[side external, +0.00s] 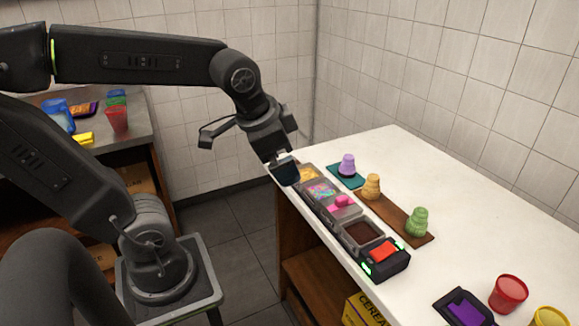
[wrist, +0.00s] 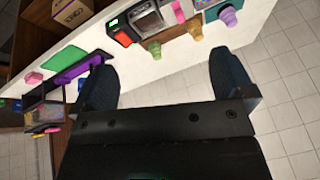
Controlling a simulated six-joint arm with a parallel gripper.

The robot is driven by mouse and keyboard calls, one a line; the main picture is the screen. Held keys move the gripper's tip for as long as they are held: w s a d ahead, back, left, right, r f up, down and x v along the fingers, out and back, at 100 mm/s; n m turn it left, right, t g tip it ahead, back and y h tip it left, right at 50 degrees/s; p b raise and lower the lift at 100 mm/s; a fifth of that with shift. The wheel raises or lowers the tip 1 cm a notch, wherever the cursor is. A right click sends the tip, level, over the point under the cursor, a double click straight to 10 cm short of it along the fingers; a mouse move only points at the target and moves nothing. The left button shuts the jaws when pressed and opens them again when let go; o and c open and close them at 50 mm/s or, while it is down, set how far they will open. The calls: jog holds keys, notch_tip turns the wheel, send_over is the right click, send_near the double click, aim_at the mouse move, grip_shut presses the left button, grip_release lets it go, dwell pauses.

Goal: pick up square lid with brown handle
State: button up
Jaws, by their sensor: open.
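My gripper (side external: 284,168) is open and empty in the side view, by the far left corner of the white counter, over the end of a row of topping containers. The wrist view shows its two dark fingers spread wide (wrist: 162,62) with nothing between them. I cannot make out a square lid with a brown handle in either view. A clear square container with brown contents (side external: 362,233) stands in the row, and a pink handle-like piece (side external: 343,202) sits on the container beyond it. The dark finger hides part of the row's far end.
A black device with a red top (side external: 385,253) ends the row. Purple, orange and green stacked cones (side external: 417,222) stand beside it, two on a brown board (side external: 392,210). A red cup (side external: 508,293) and purple tray (side external: 465,309) are at front right. The counter's back is clear.

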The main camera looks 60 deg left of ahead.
jog(key=w+a+f+m+g+y, duration=0.2)
jog(key=w+a+f+m+g, duration=0.15)
jog(key=w+a+m, duration=0.85)
jog(key=w+a+f+m, duration=0.1)
jog(key=w+a+f, duration=0.1)
jog(key=a+f, duration=0.3)
jog(key=w+a+f+m+g+y, duration=0.1)
jog(key=w+a+f, duration=0.1)
jog(key=a+f, duration=0.3)
jog(key=w+a+f+m, duration=0.1)
jog(key=w+a+f, duration=0.1)
jog(key=a+f, duration=0.4)
jog(key=shift+w+a, duration=0.1)
jog(key=shift+a, duration=0.75)
jog(key=shift+y, duration=0.3)
jog(key=shift+x, duration=3.1)
jog(key=shift+a+r, duration=0.15)
jog(key=shift+a, duration=0.05)
jog(key=c, duration=0.7)
jog(key=shift+c, duration=0.2)
